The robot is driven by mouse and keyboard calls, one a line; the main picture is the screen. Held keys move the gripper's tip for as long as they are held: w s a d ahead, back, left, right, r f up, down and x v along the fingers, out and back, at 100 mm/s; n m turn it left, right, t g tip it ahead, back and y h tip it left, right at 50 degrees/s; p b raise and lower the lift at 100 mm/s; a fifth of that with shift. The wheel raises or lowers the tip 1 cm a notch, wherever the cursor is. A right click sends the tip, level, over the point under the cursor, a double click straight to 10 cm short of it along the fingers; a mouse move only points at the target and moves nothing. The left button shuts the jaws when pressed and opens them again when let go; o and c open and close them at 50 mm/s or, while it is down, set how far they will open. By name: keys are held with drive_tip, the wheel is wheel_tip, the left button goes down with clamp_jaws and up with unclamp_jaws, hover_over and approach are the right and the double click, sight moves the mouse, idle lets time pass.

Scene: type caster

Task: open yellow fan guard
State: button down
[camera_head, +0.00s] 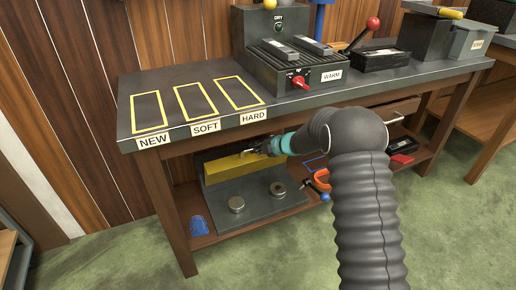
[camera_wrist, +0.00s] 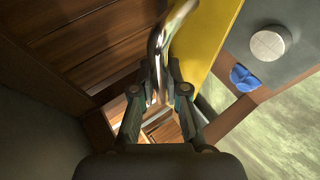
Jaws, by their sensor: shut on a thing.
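The yellow fan guard (camera_head: 240,166) is a long yellow panel at the back of the grey plate on the bench's lower shelf, below the benchtop. In the wrist view the guard (camera_wrist: 207,38) runs along the upper middle, with a shiny metal handle (camera_wrist: 177,20) beside it. My gripper (camera_head: 266,147) reaches in under the benchtop edge at the guard's upper right. In the wrist view my gripper (camera_wrist: 160,80) has its fingers closed around the handle bar.
The grey plate (camera_head: 262,196) carries two round metal knobs (camera_head: 236,204). A blue object (camera_head: 198,225) lies on the shelf's left front. A red-orange clamp-like tool (camera_head: 318,181) lies right of the plate. The benchtop (camera_head: 180,88) overhangs the guard; green floor is open in front.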

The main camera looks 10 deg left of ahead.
drive_tip(key=shift+s+a+f, duration=0.1)
drive_tip(key=shift+s+a, duration=0.1)
drive_tip(key=shift+a, duration=0.05)
drive_tip(key=c, duration=1.2)
unclamp_jaws()
drive_tip(key=shift+s+a, duration=0.1)
drive_tip(key=shift+a, duration=0.05)
drive_tip(key=shift+w+d, duration=0.2)
drive_tip(key=shift+d, duration=0.15)
drive_tip(key=shift+s+d+r, duration=0.1)
drive_tip(key=shift+d+r, duration=0.15)
drive_tip(key=shift+d, duration=0.05)
drive_tip(key=v, duration=1.1)
drive_tip(key=shift+s, duration=0.15)
